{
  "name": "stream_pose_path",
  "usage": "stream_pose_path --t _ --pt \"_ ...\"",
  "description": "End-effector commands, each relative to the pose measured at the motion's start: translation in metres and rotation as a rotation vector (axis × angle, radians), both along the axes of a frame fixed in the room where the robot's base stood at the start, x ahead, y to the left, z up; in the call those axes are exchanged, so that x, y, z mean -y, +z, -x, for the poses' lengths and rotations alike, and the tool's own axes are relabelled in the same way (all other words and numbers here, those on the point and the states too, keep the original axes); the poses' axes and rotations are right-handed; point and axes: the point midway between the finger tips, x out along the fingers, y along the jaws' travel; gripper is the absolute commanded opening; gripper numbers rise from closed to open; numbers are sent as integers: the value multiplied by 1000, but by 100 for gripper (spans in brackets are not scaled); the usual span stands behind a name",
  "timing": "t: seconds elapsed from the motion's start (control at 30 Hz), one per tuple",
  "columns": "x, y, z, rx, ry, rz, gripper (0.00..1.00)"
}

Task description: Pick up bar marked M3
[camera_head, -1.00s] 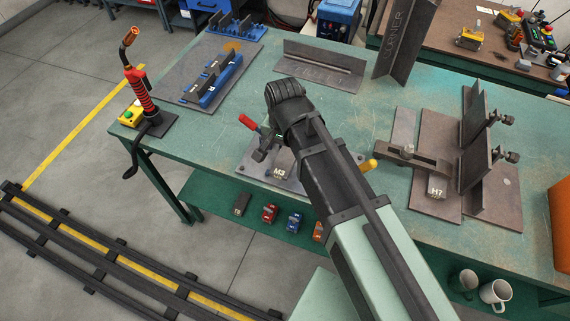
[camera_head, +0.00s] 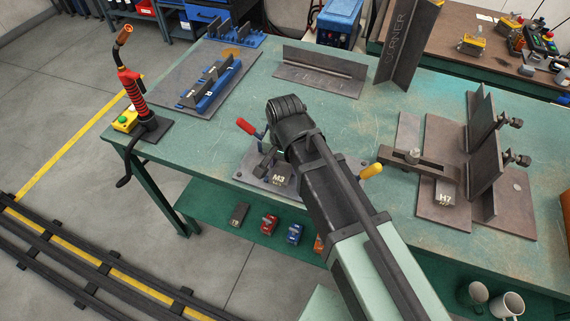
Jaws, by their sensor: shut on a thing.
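The bar marked M3 (camera_head: 279,181) shows as a small dark block with a white label at the front of a grey fixture plate (camera_head: 250,179) on the green bench. The plate carries a clamp with a red handle (camera_head: 245,125) and another with a yellow handle (camera_head: 371,171). My dark arm lies across the plate, with its ribbed wrist above and behind the label. My gripper's fingers are hidden behind the wrist and forearm, so their hold on the bar does not show. The rest of the bar is also covered.
A fixture with a block marked H7 (camera_head: 446,198) stands to the right. A blue rack (camera_head: 213,86) and a welding torch (camera_head: 133,88) stand to the left. An angle piece (camera_head: 320,75) and the tall CORNER piece (camera_head: 408,45) stand behind. Bare bench top lies between them.

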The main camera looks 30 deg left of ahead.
Motion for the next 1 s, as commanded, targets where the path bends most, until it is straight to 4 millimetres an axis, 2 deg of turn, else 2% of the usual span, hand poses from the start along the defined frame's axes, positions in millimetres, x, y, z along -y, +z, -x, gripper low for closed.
stream_pose_path --t 0.27,0.47,0.67,0.9,1.0 --pt "0 12 0 0 0 0 30" --pt "0 42 0 0 0 0 30" --pt "0 90 0 0 0 0 30" --pt "0 163 0 0 0 0 30" --pt "0 186 0 0 0 0 30"
